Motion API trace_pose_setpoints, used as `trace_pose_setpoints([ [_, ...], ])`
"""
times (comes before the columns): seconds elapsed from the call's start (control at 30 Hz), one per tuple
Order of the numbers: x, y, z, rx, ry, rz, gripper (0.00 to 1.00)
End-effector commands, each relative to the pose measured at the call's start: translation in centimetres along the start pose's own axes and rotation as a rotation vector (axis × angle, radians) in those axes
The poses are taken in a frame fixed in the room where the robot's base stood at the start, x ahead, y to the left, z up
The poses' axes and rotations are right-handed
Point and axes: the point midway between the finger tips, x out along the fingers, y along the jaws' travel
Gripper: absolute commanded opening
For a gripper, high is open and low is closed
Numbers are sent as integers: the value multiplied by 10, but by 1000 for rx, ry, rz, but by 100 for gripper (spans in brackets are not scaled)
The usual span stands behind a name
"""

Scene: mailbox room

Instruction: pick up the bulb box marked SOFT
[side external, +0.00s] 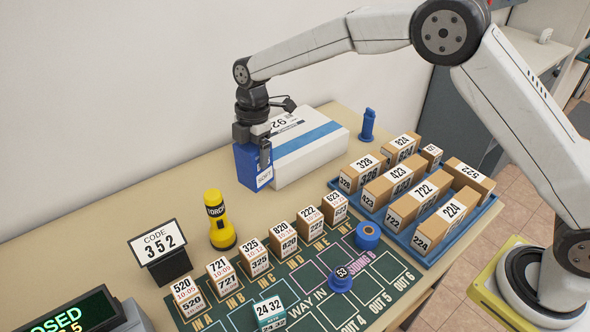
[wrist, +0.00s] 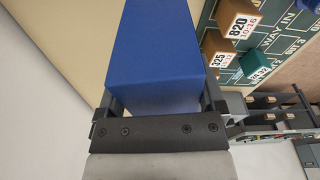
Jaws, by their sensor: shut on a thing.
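The blue bulb box (side external: 249,167) stands upright at the back of the table, with a white label reading SOFT low on its front face. My gripper (side external: 252,140) comes down on it from above and is shut on it. In the wrist view the blue box (wrist: 155,50) fills the middle, between the two fingers of my gripper (wrist: 158,105). I cannot tell whether the box's base touches the table.
A white parcel with a blue stripe (side external: 308,150) lies right beside the box. A yellow torch (side external: 219,222) stands in front. A code sign (side external: 158,248), several numbered cartons on the green mat (side external: 300,298), and a blue tray of cartons (side external: 428,262) fill the front and right. Bare table lies left.

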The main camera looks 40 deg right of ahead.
Motion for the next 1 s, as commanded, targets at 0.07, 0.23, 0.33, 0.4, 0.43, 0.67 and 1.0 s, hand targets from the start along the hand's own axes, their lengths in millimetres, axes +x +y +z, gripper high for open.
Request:
trace_pose_setpoints([
  [0.07,-6,-10,0,-1,0,1,26],
  [0.23,-14,-30,0,0,0,1,26],
  [0.33,-20,-41,1,0,0,2,26],
  [0.4,-22,-48,1,0,0,1,26],
  [0.43,-24,-51,1,0,0,1,26],
  [0.67,-30,-66,1,0,0,2,26],
  [1.0,-32,-70,2,0,0,1,26],
])
